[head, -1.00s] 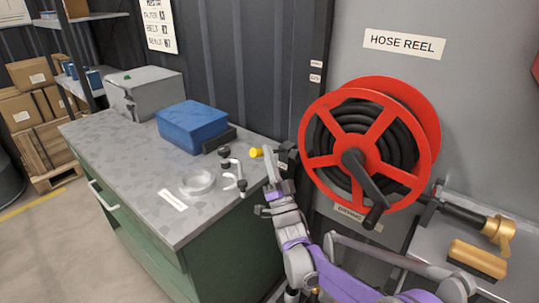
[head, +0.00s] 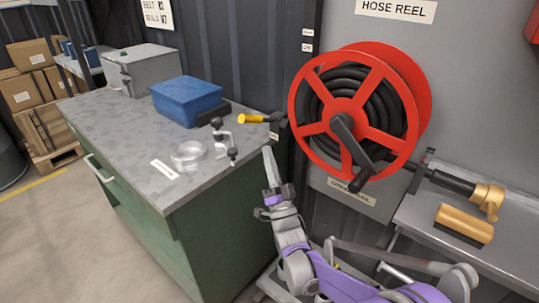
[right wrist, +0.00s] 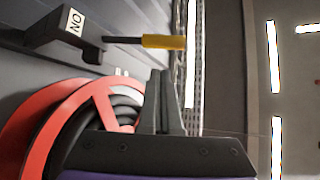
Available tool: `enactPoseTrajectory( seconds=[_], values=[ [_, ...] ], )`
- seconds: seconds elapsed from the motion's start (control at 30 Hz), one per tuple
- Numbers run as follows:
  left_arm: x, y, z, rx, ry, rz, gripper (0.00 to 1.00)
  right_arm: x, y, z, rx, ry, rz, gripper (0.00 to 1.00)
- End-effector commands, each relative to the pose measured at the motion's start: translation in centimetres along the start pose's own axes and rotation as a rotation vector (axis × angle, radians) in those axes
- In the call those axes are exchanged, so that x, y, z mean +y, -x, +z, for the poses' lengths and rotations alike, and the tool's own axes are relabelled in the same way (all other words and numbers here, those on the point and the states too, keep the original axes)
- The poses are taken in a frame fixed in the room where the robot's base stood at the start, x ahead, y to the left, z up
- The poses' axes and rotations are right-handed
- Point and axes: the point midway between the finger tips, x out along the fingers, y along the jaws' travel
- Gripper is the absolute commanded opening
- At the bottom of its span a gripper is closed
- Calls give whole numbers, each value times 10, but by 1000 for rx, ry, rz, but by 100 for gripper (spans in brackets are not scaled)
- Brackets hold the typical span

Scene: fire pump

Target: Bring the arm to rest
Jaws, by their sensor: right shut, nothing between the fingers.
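My right gripper (head: 267,152) is in the head view, in front of the bench's right end and left of the hose reel. Its fingers are shut and empty, pointing up. In the right wrist view the shut fingers (right wrist: 165,100) stand in the middle with nothing between them. A yellow-handled lever (head: 252,118) sticks out to the left from the wall side above the gripper, apart from it. The lever also shows in the right wrist view (right wrist: 163,42), beside a dark block with a white label. My left gripper is not in view.
The red hose reel (head: 400,152) with a black crank is close right of my arm. The green bench (head: 105,119) holds a blue box (head: 187,101), a clear ring (head: 188,155) and small fittings. A grey shelf with brass parts (head: 465,222) is at right.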

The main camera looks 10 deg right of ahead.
Motion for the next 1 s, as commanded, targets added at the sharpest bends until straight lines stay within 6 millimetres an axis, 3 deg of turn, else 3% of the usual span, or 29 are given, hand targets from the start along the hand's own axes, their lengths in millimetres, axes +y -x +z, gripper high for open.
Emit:
enactPoseTrajectory(
  seconds=[0.27, 0.37, 0.47, 0.57, 0.67, 0.9, 1.0],
  values=[
    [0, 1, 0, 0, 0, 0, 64, 1, 0, -2, -28, 17, 32, 0],
    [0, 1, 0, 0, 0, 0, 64, 5, 4, -3, -114, 70, 124, 0],
    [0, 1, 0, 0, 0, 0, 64, 13, 22, -4, -268, 153, 266, 0],
    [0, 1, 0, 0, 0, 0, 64, 20, 60, -5, -464, 245, 415, 0],
    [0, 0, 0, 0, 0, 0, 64, 23, 114, -6, -678, 326, 544, 0],
    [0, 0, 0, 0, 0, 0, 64, 6, 280, -19, -1221, 447, 751, 0],
    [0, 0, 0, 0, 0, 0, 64, -7, 338, -26, -1404, 463, 788, 0]
  ],
)
